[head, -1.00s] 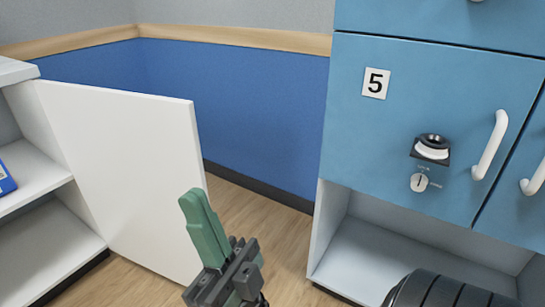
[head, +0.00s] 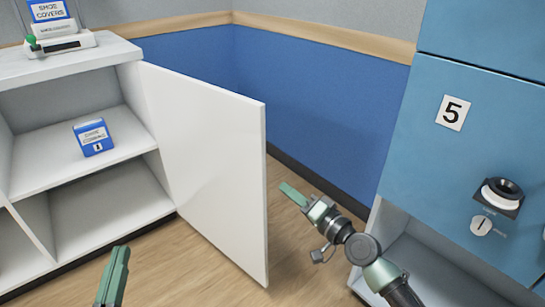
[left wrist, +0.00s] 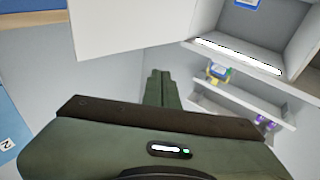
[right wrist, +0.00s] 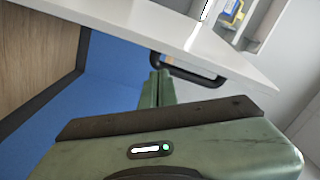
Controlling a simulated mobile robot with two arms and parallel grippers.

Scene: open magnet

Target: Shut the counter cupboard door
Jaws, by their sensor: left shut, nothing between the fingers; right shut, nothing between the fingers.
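The counter cupboard door (head: 205,165) is a white panel, swung wide open, hinged at the cupboard's right side. The open white cupboard (head: 90,52) stands at left in the head view. My right gripper (head: 284,188) is shut and empty, just right of the door's free edge. In the right wrist view, its fingers (right wrist: 157,78) are close to a white panel (right wrist: 150,22) and a dark handle-like bar (right wrist: 188,76); contact is unclear. My left gripper (head: 122,252) is shut and empty, low in front of the cupboard. The door shows in the left wrist view (left wrist: 125,28).
A blue shoe-covers box (head: 94,138) sits on the cupboard's shelf. A dispenser (head: 60,38) stands on the counter top. A blue cabinet marked 5 (head: 430,140) stands at right. Wooden floor (head: 190,262) is clear in front of the door.

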